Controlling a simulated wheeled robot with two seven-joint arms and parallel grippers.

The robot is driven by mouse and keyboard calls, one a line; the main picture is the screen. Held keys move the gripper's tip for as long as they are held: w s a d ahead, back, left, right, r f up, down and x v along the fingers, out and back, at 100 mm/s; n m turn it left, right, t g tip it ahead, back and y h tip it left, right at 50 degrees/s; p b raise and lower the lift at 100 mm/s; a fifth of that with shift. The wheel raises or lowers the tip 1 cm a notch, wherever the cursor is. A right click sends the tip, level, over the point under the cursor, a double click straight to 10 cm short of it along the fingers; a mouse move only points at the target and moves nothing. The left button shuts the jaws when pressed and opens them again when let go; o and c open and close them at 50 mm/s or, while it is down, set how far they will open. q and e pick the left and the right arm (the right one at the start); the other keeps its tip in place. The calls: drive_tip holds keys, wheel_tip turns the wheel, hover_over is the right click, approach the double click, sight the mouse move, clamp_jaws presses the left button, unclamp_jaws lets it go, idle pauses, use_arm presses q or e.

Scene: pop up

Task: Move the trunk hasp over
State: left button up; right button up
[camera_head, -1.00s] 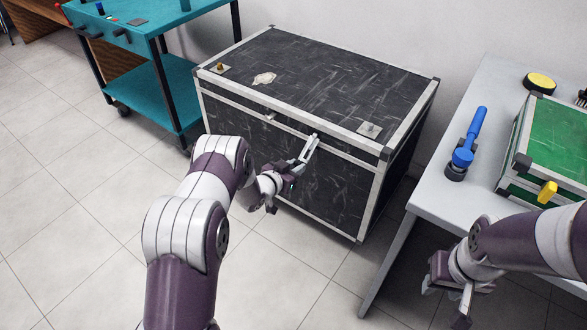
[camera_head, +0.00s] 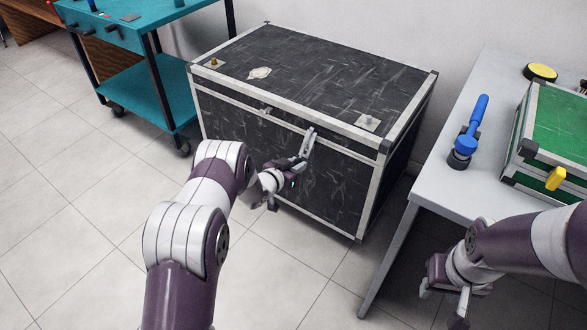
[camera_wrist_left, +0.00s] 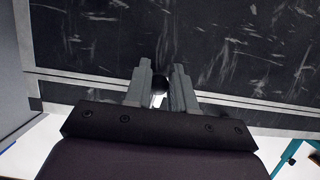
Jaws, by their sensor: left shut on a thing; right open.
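A black scuffed trunk (camera_head: 310,75) with pale metal edges stands closed on the floor. My left gripper (camera_head: 309,138) is at its front face, just below the lid's front rim. A small metal fitting (camera_head: 267,110) shows on the front, left of the gripper. My right gripper (camera_head: 447,300) is open and empty, low beside the grey table.
The grey table (camera_head: 440,180) at the right holds a blue-handled tool (camera_head: 470,130), a green case (camera_head: 560,125) with a yellow latch (camera_head: 556,178), and a yellow round object (camera_head: 540,72). A teal cart (camera_head: 160,90) stands at the left. The tiled floor in front is clear.

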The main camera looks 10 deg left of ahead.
use_arm(q)
drive_tip(key=shift+f, duration=0.1)
drive_tip(key=shift+w+d+f+b, duration=0.15)
drive_tip(key=shift+w+f+b, duration=0.15)
drive_tip(key=shift+f+b, duration=0.2)
drive_tip(key=shift+b+x, duration=0.95)
drive_tip(key=shift+x, duration=0.1)
